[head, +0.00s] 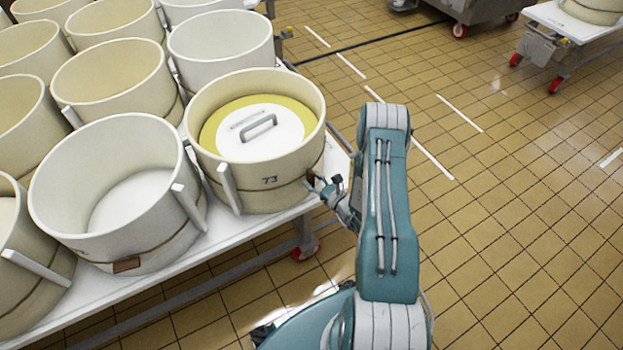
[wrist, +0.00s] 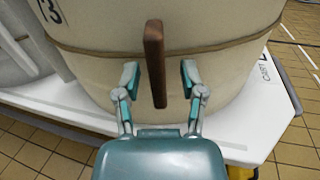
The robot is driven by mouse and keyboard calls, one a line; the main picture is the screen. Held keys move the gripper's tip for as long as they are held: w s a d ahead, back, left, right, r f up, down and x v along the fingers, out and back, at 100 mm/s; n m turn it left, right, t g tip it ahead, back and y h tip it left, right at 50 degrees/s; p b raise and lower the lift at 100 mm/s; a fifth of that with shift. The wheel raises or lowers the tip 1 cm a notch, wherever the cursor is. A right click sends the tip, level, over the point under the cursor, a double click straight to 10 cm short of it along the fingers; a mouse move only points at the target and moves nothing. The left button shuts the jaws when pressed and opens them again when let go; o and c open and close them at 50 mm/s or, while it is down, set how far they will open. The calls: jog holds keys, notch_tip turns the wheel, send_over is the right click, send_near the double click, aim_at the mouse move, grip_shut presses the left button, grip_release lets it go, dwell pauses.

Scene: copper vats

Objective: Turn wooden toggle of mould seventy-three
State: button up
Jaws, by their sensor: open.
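Mould seventy-three (head: 262,190) is a cream round mould with "73" on its wall. It stands at the near right corner of the white table, with a yellow layer and a white handled lid inside. Its wooden toggle (wrist: 154,62) is a dark brown bar, upright on a cord around the wall in the wrist view. My gripper (wrist: 158,80) is open, one finger to each side of the toggle's lower half, with a gap on both sides. In the head view my gripper (head: 318,186) is at the mould's right side, and the toggle is mostly hidden there.
Several other cream moulds stand close together to the left and behind, the nearest an empty one (head: 120,190). The white table top (head: 150,290) ends just in front of the mould. The tiled floor (head: 500,200) to the right is clear.

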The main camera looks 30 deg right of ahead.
jog(key=v, duration=1.1)
jog(key=shift+s+d, duration=0.15)
jog(key=shift+s, duration=0.05)
jog(key=a+r+n+g+y, duration=0.4)
jog(key=a+r+n+g, duration=0.4)
jog(key=r, duration=0.4)
jog(key=a+r+n+g+y, duration=0.4)
jog(key=a+r+n+g, duration=0.3)
jog(key=r+n, duration=0.4)
jog(key=s+a+r+n+t+h, duration=0.3)
jog(key=s+r+n+h, duration=1)
jog(key=r, duration=0.5)
jog(key=shift+s+n, duration=0.4)
jog(key=shift+s, duration=0.45)
